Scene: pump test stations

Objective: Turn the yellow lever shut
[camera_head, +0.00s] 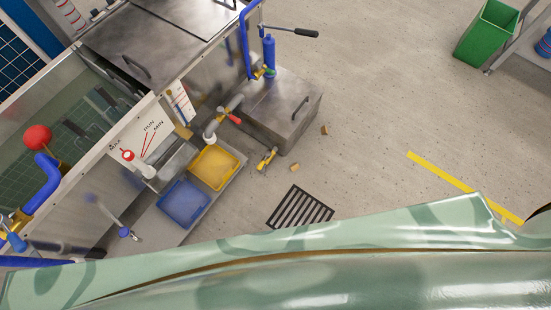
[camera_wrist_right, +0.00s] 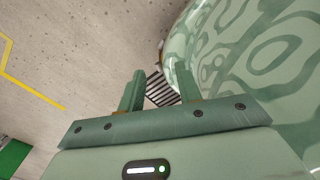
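Two yellow valve parts show in the head view, and I cannot tell for sure which is the yellow lever. One is a yellow lever (camera_head: 266,159) low on the steel box's front, near the floor. The other is a small yellow handle (camera_head: 260,73) at the foot of the blue cylinder (camera_head: 269,52). My right gripper (camera_wrist_right: 159,70) shows only in the right wrist view, with its two fingers apart and nothing between them but floor and the drain grate beyond. It is away from both yellow parts. My left gripper is not seen.
A steel box (camera_head: 281,108) stands beside the tank, with a red-handled valve (camera_head: 231,117) on a pipe. A yellow tray (camera_head: 214,167) and a blue tray (camera_head: 183,203) lie by the tank. A drain grate (camera_head: 300,208) and open floor are ahead; a green bin (camera_head: 487,33) is far right.

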